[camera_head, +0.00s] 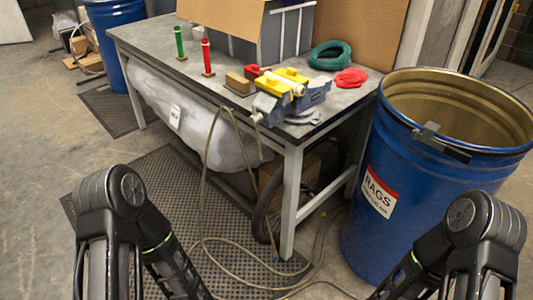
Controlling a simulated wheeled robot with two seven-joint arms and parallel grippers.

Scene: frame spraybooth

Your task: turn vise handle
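A vise (270,108) with a blue-grey body sits near the front right corner of the grey workbench (190,72). Yellow pieces (285,77) cover its top, and a pale cylindrical piece lies among them. Its front end reaches the bench's front edge. I cannot clearly make out its handle at this size. Both of my arms show at the bottom left and bottom right, bent, with their forearms leaving through the lower edge. Neither gripper is in view.
A blue rags drum (365,235) stands right of the bench. Green (179,43) and red (207,58) upright sticks, a green coil (330,55) and a red cloth (350,78) are on the bench. A hose (203,205) hangs onto the dark floor mat (150,175).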

